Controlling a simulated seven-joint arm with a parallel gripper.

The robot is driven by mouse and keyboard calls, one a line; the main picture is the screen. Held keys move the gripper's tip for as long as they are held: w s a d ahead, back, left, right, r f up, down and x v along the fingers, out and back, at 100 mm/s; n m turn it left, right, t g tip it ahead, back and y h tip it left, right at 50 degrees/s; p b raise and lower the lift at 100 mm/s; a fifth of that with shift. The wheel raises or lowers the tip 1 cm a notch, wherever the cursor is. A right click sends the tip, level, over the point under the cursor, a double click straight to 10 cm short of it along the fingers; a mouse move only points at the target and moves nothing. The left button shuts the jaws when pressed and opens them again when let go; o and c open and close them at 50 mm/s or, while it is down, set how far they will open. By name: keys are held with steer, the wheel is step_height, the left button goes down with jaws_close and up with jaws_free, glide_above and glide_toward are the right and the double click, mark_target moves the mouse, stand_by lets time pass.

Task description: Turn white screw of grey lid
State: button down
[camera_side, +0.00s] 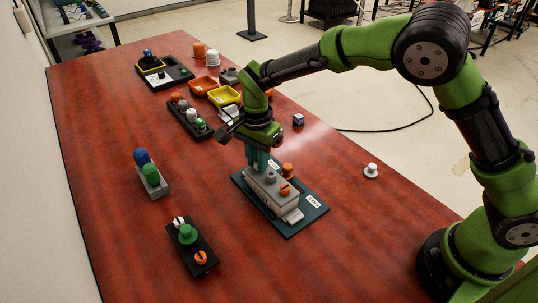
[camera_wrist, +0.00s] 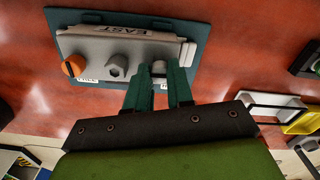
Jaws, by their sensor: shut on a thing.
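The grey lid (camera_side: 262,193) is on a grey box on a dark teal board (camera_side: 282,227); it also shows in the wrist view (camera_wrist: 95,47). Along it are an orange slotted screw (camera_wrist: 74,66), a grey knob (camera_wrist: 117,66) and, at the end by my fingers, the pale head of the white screw (camera_wrist: 159,67). My gripper (camera_side: 257,164) points down at the far end of the lid. Its teal fingers (camera_wrist: 159,78) are shut on the white screw, one on each side. In the side view the fingers hide this screw.
A block with blue and green knobs (camera_side: 151,179) and a black block with a green knob (camera_side: 188,235) stand to the left. Behind are a black strip of knobs (camera_side: 188,118) and yellow (camera_side: 223,96) and orange trays (camera_side: 202,86). A white knob (camera_side: 370,170) lies right.

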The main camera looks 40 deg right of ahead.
steer(key=n, duration=0.8)
steer(key=shift+n, duration=0.3)
steer(key=n, duration=0.4)
steer(key=shift+n, duration=2.5)
steer(key=c, duration=1)
jaws_free()
